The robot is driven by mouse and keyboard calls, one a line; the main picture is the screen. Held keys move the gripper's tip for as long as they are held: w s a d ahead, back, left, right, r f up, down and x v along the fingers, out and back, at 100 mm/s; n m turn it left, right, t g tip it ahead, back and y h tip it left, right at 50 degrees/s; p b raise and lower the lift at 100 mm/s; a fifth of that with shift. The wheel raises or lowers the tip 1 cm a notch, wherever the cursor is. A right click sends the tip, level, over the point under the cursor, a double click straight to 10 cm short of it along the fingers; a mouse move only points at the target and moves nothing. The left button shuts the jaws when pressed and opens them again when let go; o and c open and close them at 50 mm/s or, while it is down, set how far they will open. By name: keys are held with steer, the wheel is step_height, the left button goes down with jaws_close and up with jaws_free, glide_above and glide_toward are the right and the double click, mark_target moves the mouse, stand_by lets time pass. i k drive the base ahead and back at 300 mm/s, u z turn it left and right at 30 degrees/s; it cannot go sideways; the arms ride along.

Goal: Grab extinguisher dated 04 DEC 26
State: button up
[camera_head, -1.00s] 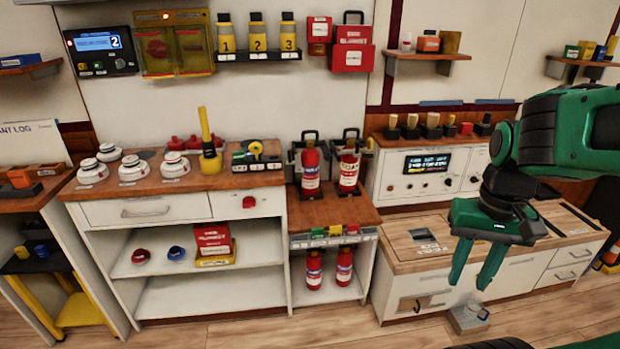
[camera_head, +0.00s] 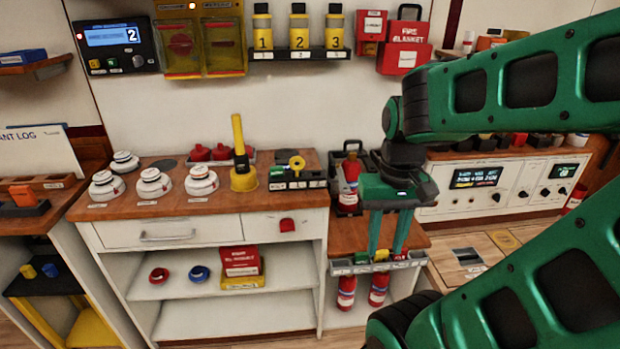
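A red fire extinguisher (camera_head: 349,186) stands upright in a black holder (camera_head: 336,158) on the wooden top of the small cabinet. The second upper extinguisher, seen earlier to its right, is hidden behind my arm and gripper. Two more red extinguishers stand on the shelf below, a left one (camera_head: 346,291) and a right one (camera_head: 379,289). Their labels are too small to read a date. My gripper (camera_head: 384,256) points down with its fingers apart and empty. In the picture it overlaps the cabinet's front edge, above the lower right extinguisher; the depth between them is unclear.
Coloured tags (camera_head: 363,257) line the cabinet's front edge. To the left is a workbench (camera_head: 130,205) with white detectors (camera_head: 154,183) and a yellow-handled tool (camera_head: 241,155). A control panel (camera_head: 485,186) stands behind my arm on the right. My arm covers much of the right side.

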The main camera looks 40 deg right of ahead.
mark_target(351, 168)
steer(key=z, duration=0.3)
steer(key=i, duration=1.2)
steer(key=z, duration=0.6)
